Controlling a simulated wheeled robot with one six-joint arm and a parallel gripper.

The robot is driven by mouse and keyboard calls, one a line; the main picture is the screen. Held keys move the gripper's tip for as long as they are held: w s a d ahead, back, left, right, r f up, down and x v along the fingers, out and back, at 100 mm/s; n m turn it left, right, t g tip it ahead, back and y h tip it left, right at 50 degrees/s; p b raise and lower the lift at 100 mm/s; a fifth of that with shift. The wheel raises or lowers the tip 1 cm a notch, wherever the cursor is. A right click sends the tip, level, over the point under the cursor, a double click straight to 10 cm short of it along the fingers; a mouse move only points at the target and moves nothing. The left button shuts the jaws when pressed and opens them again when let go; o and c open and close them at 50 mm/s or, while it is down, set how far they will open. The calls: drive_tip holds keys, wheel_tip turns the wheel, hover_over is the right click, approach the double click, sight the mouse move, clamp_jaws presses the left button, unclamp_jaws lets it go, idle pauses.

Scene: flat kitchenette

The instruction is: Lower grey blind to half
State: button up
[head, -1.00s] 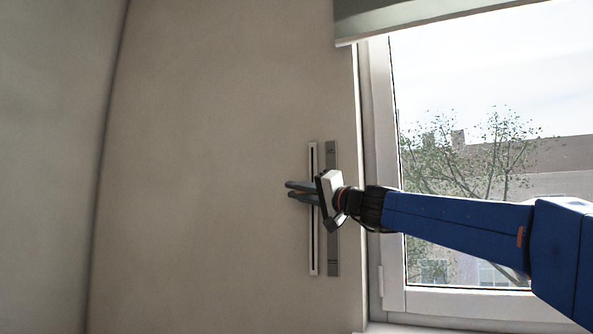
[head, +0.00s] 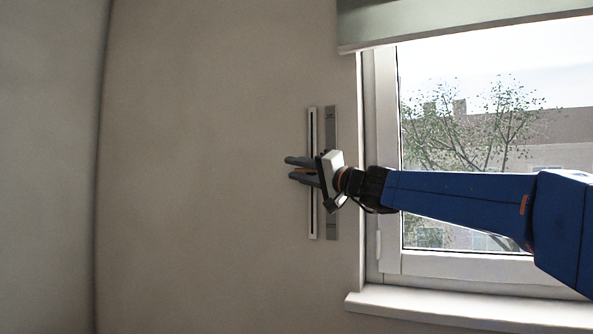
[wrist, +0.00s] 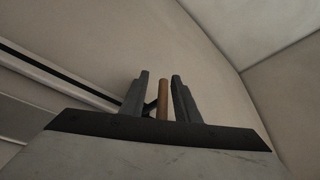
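The grey blind (head: 460,22) hangs across the top of the window in the head view; its lower edge shows, its upper part is out of frame. A slotted white slide track (head: 312,215) runs upright on the wall left of the window. My gripper (head: 288,168) is in front of the track, a little above its middle. In the wrist view a brown peg-like handle (wrist: 163,98) stands between the two fingers of the gripper (wrist: 160,76). The fingers are apart, with narrow gaps on both sides of the handle.
A grey strip (head: 331,228) with small marks runs beside the track. The window frame (head: 385,120) and sill (head: 450,302) lie to the right, with my arm crossing in front of the glass. The wall left of the track is bare.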

drive_tip(key=v, duration=1.7)
drive_tip(key=shift+d+f, duration=0.1)
drive_tip(key=shift+s, duration=0.1)
drive_tip(key=s+d+f+n+g+h, duration=0.1)
drive_tip(key=s+f+g+h, duration=0.1)
drive_tip(key=s+f, duration=0.5)
drive_tip(key=s+d+f+g+h, duration=0.1)
drive_tip(key=s+f+h, duration=0.1)
drive_tip(key=f, duration=0.9)
drive_tip(key=s+d+f+n+g+h, duration=0.1)
drive_tip(key=s+d+f+g+h, duration=0.1)
drive_tip(key=s+f, duration=0.5)
drive_tip(key=s+d+f+g+h, duration=0.1)
drive_tip(key=s+d+f+h, duration=0.4)
drive_tip(key=f, duration=0.8)
drive_tip(key=s+d+f+g+h, duration=0.2)
drive_tip(key=s+d+f+h, duration=0.2)
drive_tip(key=s+d+f, duration=0.5)
wheel_tip(320, 180, down, 4)
drive_tip(key=d, duration=0.3)
drive_tip(key=shift+s+m+h, duration=0.25)
drive_tip(key=shift+m+h, duration=0.05)
drive_tip(key=shift+h, duration=0.1)
